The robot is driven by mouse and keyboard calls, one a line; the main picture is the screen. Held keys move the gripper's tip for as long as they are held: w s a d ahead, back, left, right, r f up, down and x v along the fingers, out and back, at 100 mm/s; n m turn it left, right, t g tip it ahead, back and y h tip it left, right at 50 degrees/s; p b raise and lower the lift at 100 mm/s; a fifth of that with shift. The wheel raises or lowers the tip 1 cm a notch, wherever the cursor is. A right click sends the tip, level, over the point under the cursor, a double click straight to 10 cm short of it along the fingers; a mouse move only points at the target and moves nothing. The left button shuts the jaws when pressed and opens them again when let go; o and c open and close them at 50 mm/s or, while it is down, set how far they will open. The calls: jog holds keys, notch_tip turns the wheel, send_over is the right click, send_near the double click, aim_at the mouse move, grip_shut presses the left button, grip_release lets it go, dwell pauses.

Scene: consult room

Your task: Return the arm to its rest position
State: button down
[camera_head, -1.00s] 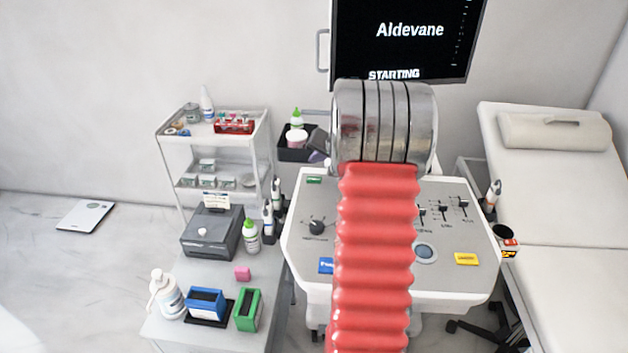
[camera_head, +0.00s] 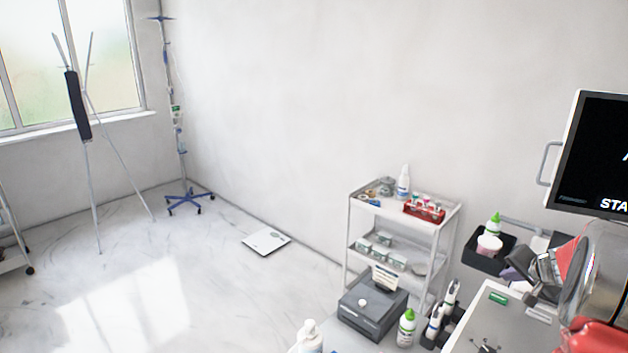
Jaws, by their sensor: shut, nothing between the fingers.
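My arm (camera_head: 594,336), with its red ribbed sleeve and metal ring, shows at the lower right edge and is cut off by the frame. My gripper (camera_head: 531,296) appears as small grey metal parts just left of the ring. It is shut and holds nothing. It is over the far left part of the white console (camera_head: 470,325), near the black bin. The ring hides part of it. No marker for a rest position shows.
A black bin (camera_head: 470,262) with a bottle and jar is beside my gripper. The monitor (camera_head: 600,150) is above it. A white shelf cart (camera_head: 352,235), a grey box (camera_head: 372,308) and bottles are to the left. The floor farther left, around a scale (camera_head: 266,241), is clear.

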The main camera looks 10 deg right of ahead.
jog(key=shift+a, duration=0.15)
jog(key=s+a+f, duration=0.1)
jog(key=s+a+f+g+y, duration=0.1)
jog(key=a, duration=0.1)
jog(key=s+a+f+y, duration=0.1)
jog(key=s+a+f, duration=0.1)
jog(key=shift+a, duration=0.25)
jog(key=s+a, duration=0.1)
jog(key=a, duration=0.2)
jog(key=s+a+r+n+g, duration=0.1)
jog(key=a, duration=0.2)
jog(key=s+a+g+y, duration=0.1)
jog(key=a, duration=0.2)
jog(key=shift+s+a+r, duration=0.2)
jog(key=shift+a+r, duration=0.1)
jog(key=s+a+r+n, duration=0.3)
jog(key=s+a, duration=0.3)
jog(key=a, duration=0.4)
jog(key=s+a+r+n, duration=0.4)
jog(key=s+a+r, duration=0.1)
jog(key=a, duration=0.6)
jog(key=s+a+r+n, duration=0.4)
jog(key=s+a, duration=0.4)
jog(key=a, duration=0.3)
jog(key=shift+a+r, duration=0.2)
jog(key=shift+a, duration=0.05)
